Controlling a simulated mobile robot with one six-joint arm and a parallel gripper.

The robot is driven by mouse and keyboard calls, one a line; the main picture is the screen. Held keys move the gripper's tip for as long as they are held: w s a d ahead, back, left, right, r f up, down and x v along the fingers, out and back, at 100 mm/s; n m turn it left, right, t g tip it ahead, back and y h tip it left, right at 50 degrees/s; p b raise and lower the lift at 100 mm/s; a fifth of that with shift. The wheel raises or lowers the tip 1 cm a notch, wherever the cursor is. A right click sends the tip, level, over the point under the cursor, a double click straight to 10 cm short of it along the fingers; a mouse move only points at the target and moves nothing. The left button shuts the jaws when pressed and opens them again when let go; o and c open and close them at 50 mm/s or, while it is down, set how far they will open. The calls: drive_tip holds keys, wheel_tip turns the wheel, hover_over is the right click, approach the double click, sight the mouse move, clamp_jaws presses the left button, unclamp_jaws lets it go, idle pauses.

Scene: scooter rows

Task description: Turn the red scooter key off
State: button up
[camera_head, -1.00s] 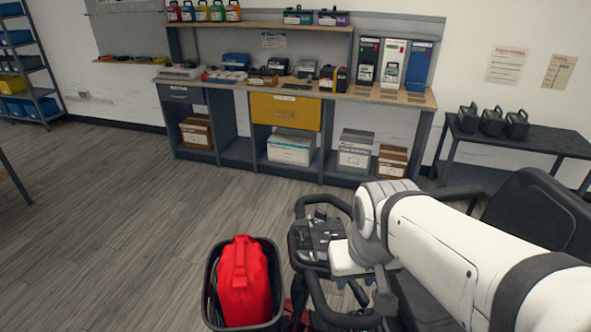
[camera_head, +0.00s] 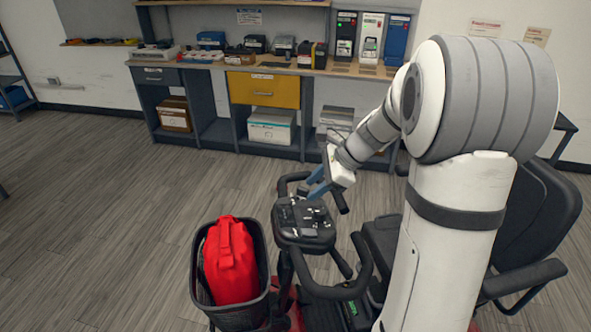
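The scooter's dark control console (camera_head: 305,222) stands in the middle, with black looped handlebars around it. Small red body parts of the red scooter (camera_head: 288,316) show low down beside the front basket. The key is too small to make out on the console. My gripper (camera_head: 311,188) is just above the far right edge of the console, pointing down and left. Its two blue fingers look apart, with nothing visible between them. I cannot tell whether a fingertip touches the console.
A black basket (camera_head: 202,285) with a red bag (camera_head: 230,262) sits at the scooter's front. The black seat (camera_head: 535,215) is at right, partly behind my arm. A workbench (camera_head: 160,76) with a yellow drawer lines the back wall. Floor at left is clear.

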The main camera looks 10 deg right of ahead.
sight(302, 189)
drive_tip(key=w+d+f+m, duration=0.1)
drive_tip(key=w, duration=0.1)
drive_tip(key=w+d+m+y, duration=0.1)
drive_tip(key=m, duration=0.1)
drive_tip(key=w+d+f+m+t, duration=0.1)
drive_tip(key=w+m, duration=0.1)
drive_tip(key=shift+w+f, duration=0.35)
drive_tip(key=x, duration=0.7)
drive_tip(key=shift+w+a, duration=0.15)
drive_tip(key=shift+a, duration=0.25)
drive_tip(key=shift+c, duration=0.4)
